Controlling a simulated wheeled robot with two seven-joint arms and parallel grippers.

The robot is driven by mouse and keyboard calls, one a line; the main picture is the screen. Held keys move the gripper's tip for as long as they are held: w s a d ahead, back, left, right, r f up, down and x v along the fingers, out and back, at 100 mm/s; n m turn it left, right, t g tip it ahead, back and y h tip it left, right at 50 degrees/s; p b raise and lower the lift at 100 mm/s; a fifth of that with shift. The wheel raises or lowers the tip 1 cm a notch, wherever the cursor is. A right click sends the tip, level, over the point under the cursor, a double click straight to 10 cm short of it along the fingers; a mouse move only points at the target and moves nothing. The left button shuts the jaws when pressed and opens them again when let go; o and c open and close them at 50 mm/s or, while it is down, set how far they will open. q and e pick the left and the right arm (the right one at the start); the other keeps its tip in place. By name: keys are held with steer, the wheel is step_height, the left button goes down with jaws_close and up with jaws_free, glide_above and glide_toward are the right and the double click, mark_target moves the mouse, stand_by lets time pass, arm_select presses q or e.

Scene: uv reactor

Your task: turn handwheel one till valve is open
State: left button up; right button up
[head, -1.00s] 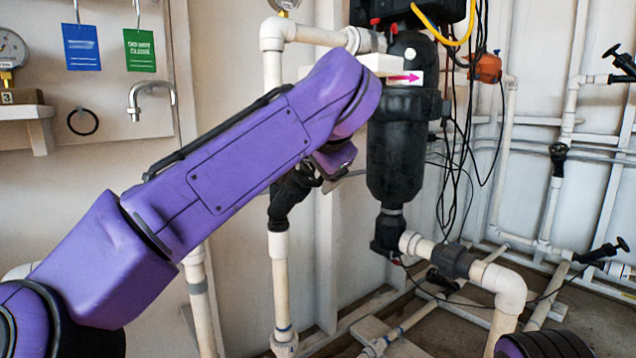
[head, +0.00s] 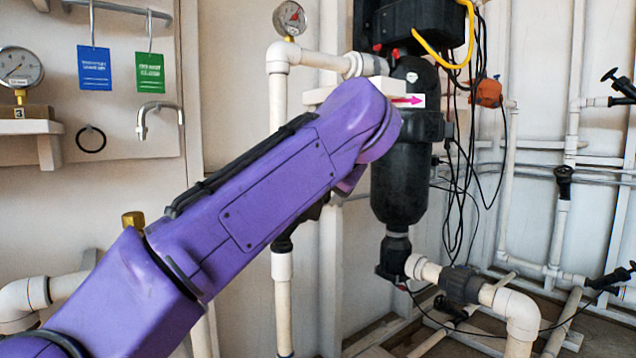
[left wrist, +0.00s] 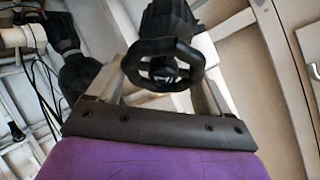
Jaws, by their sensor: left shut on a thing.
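A black handwheel (left wrist: 142,48) on a black valve body (left wrist: 168,18) fills the upper middle of the left wrist view. My left gripper (left wrist: 160,84) has its two grey fingers on either side of this wheel, shut on it. In the head view my purple left arm covers the wheel and the gripper. Only a little of the dark valve (head: 284,241) shows under the arm, on a white vertical pipe (head: 283,300). I cannot read the wheel's number or tell whether the valve is open. My right gripper is in neither view.
A black reactor or filter body (head: 402,185) with a pink-arrow label (head: 408,101) stands just right of my arm. Black cables (head: 452,190) hang beside it. White pipes with other black valves (head: 563,180) are at the right. A gauge (head: 18,68) and tags (head: 93,66) are at the left.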

arm_select(q)
steer(key=shift+f, duration=0.25)
steer(key=o, duration=0.9)
steer(key=shift+o, duration=0.2)
steer(key=p+v, duration=0.1)
steer(key=v, duration=0.9)
steer(key=shift+s+r, duration=0.2)
steer(key=shift+r, duration=0.1)
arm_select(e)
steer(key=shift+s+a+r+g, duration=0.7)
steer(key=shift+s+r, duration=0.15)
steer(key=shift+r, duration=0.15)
